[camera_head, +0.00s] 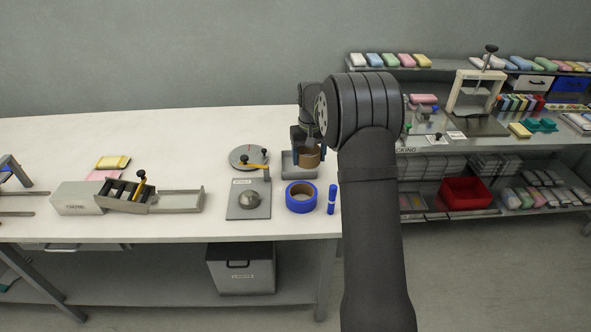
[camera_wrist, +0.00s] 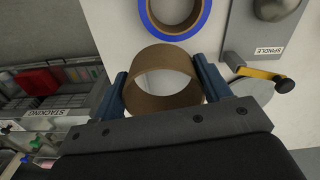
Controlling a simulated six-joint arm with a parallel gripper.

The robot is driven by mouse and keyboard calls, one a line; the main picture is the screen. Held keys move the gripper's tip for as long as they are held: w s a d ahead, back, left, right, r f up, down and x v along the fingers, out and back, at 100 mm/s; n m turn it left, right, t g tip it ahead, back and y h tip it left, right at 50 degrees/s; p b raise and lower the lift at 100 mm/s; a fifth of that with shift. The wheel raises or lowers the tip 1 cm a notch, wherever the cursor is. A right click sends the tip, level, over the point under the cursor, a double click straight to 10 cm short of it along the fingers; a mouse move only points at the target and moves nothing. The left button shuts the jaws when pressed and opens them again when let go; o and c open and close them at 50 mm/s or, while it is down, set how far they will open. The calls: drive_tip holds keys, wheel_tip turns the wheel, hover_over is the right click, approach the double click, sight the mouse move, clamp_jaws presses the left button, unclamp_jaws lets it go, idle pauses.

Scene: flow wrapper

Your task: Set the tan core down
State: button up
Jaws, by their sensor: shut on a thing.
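The tan core (camera_head: 313,160) is a short, open cardboard-brown ring. My gripper (camera_head: 306,150) is shut on it near the table's right end, partly hidden by my arm. In the wrist view the tan core (camera_wrist: 150,82) sits between the two blue fingers of my gripper (camera_wrist: 165,78), with its open end facing the camera. White tabletop shows through the ring. I cannot tell whether the core touches anything below it.
A blue roll (camera_head: 289,197) with a brown inside lies in front of the core, beside a blue marker (camera_head: 332,199). The spindle plate (camera_head: 234,211) and a round grey disc (camera_head: 239,156) stand to the left. The white table (camera_head: 160,135) is clear behind them.

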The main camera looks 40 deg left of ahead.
drive_tip(key=w+d+m, duration=0.2)
drive_tip(key=w, duration=0.7)
hover_over(299, 170)
wheel_tip(299, 170, down, 7)
drive_tip(key=shift+f, duration=2.1)
drive_tip(key=shift+f, duration=0.1)
drive_tip(key=o, duration=0.7)
drive_tip(key=shift+f, duration=0.1)
drive_tip(key=shift+c, duration=0.2)
